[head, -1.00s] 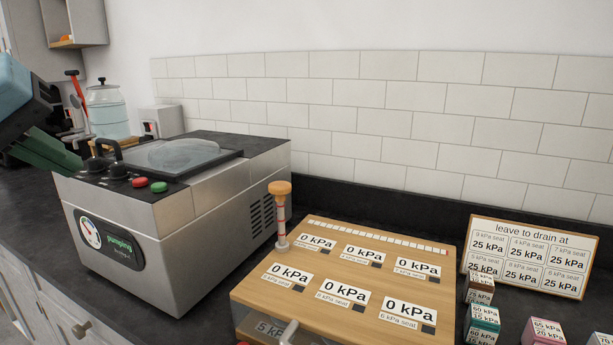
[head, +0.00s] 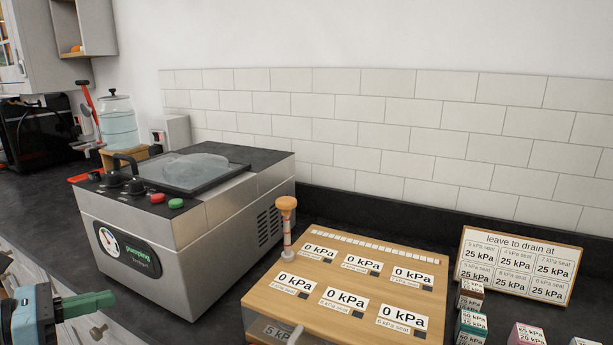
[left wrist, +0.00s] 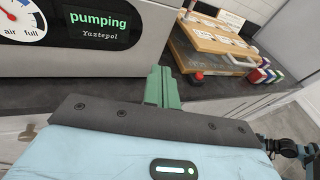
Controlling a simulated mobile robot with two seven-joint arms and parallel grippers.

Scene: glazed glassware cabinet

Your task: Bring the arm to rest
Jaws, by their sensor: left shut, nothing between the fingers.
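My left gripper (head: 108,298) is low at the left of the head view, in front of the steel pump machine. Its green fingers are together and empty; they also show shut in the left wrist view (left wrist: 163,78). The fingers point toward the machine's front and the counter edge, apart from anything.
The steel machine (head: 190,240) has a lid, a red and a green button, and a display reading "pumping". A wooden board (head: 335,265) with several 0 kPa labels and an orange-topped tube (head: 287,225) stands right of it. Small boxes (head: 471,325) and a sign (head: 518,263) are farther right.

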